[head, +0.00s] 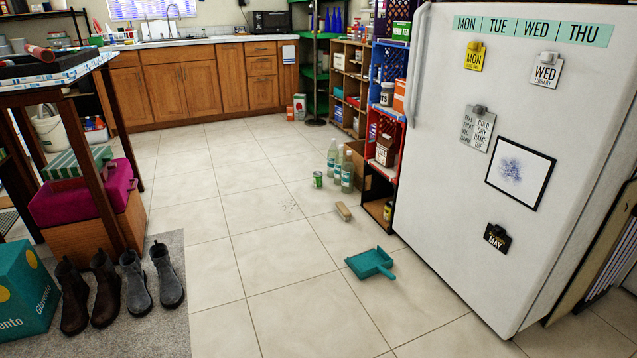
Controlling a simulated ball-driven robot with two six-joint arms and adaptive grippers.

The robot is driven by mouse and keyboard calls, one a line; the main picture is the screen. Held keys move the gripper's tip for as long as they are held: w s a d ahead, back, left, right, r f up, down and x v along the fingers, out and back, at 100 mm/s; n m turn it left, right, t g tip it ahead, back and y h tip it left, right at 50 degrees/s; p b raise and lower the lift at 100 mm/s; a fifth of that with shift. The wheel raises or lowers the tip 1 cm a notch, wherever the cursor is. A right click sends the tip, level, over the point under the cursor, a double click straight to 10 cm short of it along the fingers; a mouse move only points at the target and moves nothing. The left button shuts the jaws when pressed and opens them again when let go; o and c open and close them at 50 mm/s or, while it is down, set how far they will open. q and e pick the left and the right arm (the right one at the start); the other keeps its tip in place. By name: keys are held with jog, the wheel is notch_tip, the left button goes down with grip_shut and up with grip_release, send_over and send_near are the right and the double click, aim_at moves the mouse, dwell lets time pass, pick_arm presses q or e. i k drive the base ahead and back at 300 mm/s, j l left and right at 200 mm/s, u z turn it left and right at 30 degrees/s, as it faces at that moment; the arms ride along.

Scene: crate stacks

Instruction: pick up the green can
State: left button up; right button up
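A small green can (318,179) stands upright on the tiled floor, right of the picture's middle. It is just left of several clear bottles with pale labels (347,172). The can shows whole, with nothing in front of it. Neither of my grippers shows in the head view.
A teal dustpan (371,262) and a small brush (343,211) lie on the floor nearer me. A white fridge (510,150) and stacked crates (384,150) line the right. Boots (104,285) and a table (60,72) stand left. The middle floor (240,215) is mostly clear.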

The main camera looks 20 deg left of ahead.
aim_at(317, 175)
jog(key=i+j+u, duration=0.35)
jog(key=i, duration=0.2)
jog(key=i+j+u, duration=0.4)
jog(key=i, duration=0.2)
jog(key=i+u, duration=0.35)
jog(key=i, duration=1.35)
jog(key=i+z, duration=0.15)
jog(key=i, duration=0.9)
